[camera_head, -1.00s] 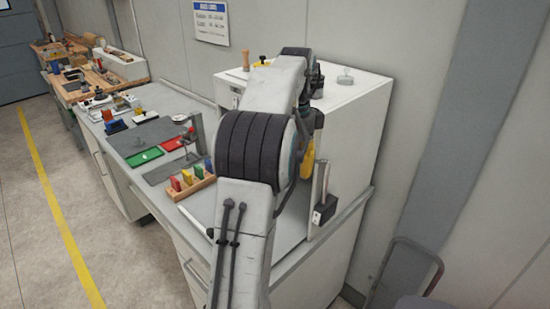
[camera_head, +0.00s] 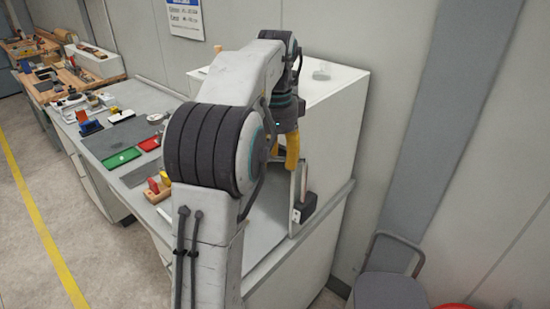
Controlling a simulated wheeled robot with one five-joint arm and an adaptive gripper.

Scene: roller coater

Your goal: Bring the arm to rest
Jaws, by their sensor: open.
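My arm rises from the bottom of the view, bends over at a dark ribbed joint and reaches toward the white cabinet (camera_head: 335,120). My gripper (camera_head: 288,158) hangs at its end with yellow fingers pointing down, in front of the cabinet's side. It is open, and I see nothing held in it. It is above the counter, close to a small upright device with a dark box (camera_head: 304,208); I cannot tell whether they touch. My arm hides part of the counter and cabinet.
The grey counter (camera_head: 150,95) runs away to the left with a green tray (camera_head: 122,158), a red tray (camera_head: 150,143) and a wooden block rack (camera_head: 158,190). A dark-seated chair (camera_head: 390,290) stands at lower right. Open floor lies left.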

